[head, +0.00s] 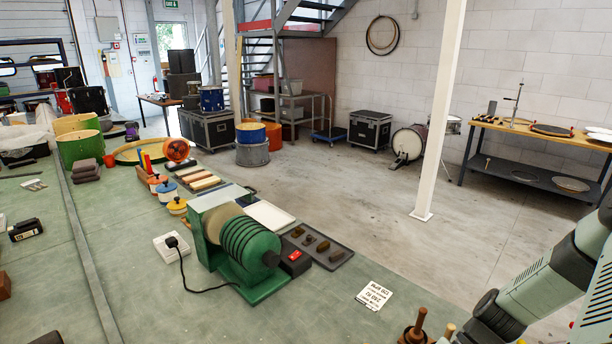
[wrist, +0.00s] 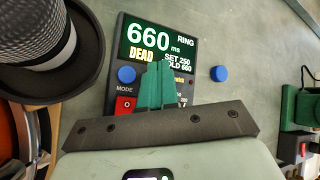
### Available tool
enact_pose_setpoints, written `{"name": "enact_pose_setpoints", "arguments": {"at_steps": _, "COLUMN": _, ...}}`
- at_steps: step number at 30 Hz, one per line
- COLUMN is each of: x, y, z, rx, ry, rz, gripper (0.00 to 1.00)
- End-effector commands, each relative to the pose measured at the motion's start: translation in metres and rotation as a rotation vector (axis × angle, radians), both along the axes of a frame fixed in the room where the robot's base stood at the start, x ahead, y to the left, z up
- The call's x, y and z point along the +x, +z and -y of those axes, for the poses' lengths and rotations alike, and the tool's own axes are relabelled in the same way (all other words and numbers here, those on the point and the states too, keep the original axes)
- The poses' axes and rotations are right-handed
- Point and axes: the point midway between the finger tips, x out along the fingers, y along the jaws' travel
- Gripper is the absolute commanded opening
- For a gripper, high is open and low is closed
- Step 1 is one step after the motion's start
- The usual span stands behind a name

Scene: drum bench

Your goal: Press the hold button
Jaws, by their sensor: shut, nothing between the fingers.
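In the wrist view a dark meter (wrist: 121,78) lies on the bench. Its screen (wrist: 160,42) reads 660 ms, RING, DEAD, SET 250, and a partly covered line that seems to read HOLD 660. A round blue button (wrist: 127,75) sits above the MODE label, with a red switch (wrist: 124,106) marked O below it. My gripper (wrist: 157,80) is shut and empty, its green fingers over the meter's middle, below the screen. Whether they touch it I cannot tell. They hide part of the meter's face; no button labelled hold is visible. The head view shows neither meter nor gripper.
A loose-looking blue disc (wrist: 219,73) lies right of the meter. A black round-rimmed object (wrist: 55,45) stands close on the left. In the head view a green belt machine (head: 240,252), a dark tray (head: 322,246) and a printed card (head: 375,295) are on the green bench.

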Motion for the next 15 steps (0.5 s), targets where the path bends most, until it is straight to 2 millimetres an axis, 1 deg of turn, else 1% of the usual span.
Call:
{"name": "enact_pose_setpoints", "arguments": {"at_steps": 10, "x": 0.000, "y": 0.004, "z": 0.000, "rx": 0.000, "ry": 0.000, "rz": 0.000, "gripper": 0.00}}
{"name": "enact_pose_setpoints", "arguments": {"at_steps": 15, "x": 0.000, "y": 0.018, "z": 0.000, "rx": -0.002, "ry": -0.001, "rz": 0.001, "gripper": 0.00}}
